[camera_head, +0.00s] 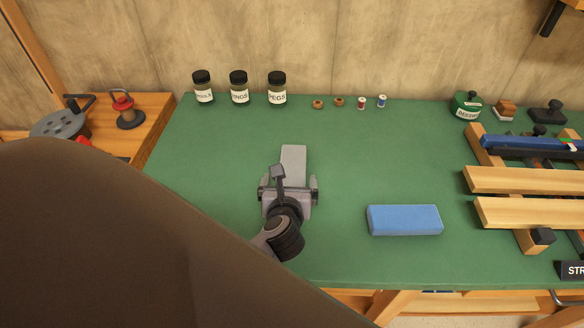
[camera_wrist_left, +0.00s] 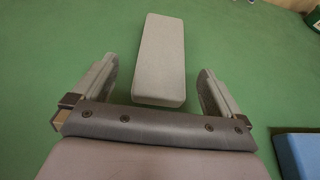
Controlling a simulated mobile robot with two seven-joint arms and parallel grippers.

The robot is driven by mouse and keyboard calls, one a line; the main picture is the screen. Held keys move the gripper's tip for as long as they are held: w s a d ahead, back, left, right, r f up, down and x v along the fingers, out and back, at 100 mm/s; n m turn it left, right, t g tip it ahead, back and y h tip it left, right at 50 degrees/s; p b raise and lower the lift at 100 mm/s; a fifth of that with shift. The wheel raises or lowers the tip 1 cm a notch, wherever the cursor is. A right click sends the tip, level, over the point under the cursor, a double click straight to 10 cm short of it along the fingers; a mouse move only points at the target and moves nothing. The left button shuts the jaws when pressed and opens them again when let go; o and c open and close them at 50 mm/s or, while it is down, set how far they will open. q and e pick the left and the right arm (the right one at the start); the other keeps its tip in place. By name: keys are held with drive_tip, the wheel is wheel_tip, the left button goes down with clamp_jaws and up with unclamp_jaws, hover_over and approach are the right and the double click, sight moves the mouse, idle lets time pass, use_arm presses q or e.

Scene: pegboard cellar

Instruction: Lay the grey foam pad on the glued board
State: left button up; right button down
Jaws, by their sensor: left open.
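The grey foam pad (camera_head: 294,160) lies flat on the green bench top, near the middle of the head view. In the left wrist view the pad (camera_wrist_left: 160,55) is a long grey block extending away from me. My left gripper (camera_head: 288,184) is open at the pad's near end. In the wrist view its two fingers (camera_wrist_left: 157,72) stand on either side of the pad's near part, with gaps on both sides. Two pale wooden boards (camera_head: 528,180) lie across a clamp rack at the right; I cannot tell which is glued. My right gripper is not in view.
A blue block (camera_head: 405,220) lies right of my left gripper. Labelled jars (camera_head: 239,87) and small spools (camera_head: 361,103) stand along the back. A blue bar clamp (camera_head: 520,145) and a green tin (camera_head: 467,106) are at the right. The bench between pad and rack is mostly clear.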

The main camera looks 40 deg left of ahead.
sight(292, 174)
use_arm(q)
drive_tip(key=shift+x, duration=2.5)
drive_tip(key=shift+d+f, duration=0.1)
drive_tip(key=shift+d, duration=0.05)
drive_tip(key=c, duration=1.1)
wheel_tip(292, 174, up, 20)
drive_tip(key=s+d+f+m+h, duration=0.1)
drive_tip(key=s+d+m+h, duration=0.1)
drive_tip(key=d, duration=0.1)
drive_tip(key=s+d+f+m+t+h, duration=0.1)
drive_tip(key=s+d+f+m+h, duration=0.1)
drive_tip(key=d, duration=0.1)
drive_tip(key=s+d+f+m+t+h, duration=0.1)
drive_tip(key=s+d+m+h, duration=0.1)
drive_tip(key=s+d+h, duration=0.1)
drive_tip(key=shift+f, duration=0.15)
